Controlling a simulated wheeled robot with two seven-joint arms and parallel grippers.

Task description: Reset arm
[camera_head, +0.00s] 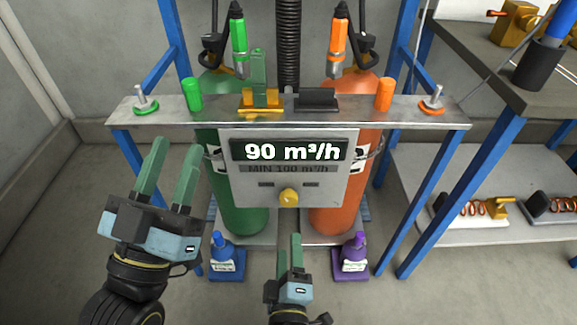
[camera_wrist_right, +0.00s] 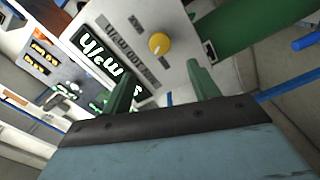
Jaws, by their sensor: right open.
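My left gripper (camera_head: 174,146) is open and empty in the head view, left of the green gas cylinder, with its two green fingers apart and pointing up. My right gripper (camera_head: 296,238) is lower middle, in front of the panel and below its yellow knob (camera_head: 289,197). In the right wrist view my right gripper (camera_wrist_right: 160,76) is open with nothing between its fingers. The same knob (camera_wrist_right: 158,43) shows beyond the fingertips, apart from them. The grey panel (camera_head: 335,193) has a display (camera_head: 292,151) that reads 90 m³/h, with MIN 100 m³/h below.
A metal shelf (camera_head: 440,115) spans above the panel. A green cylinder (camera_head: 238,212) and an orange cylinder (camera_head: 335,218) stand behind it. A dark workbench (camera_head: 480,75) is on the right. The floor at left is clear.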

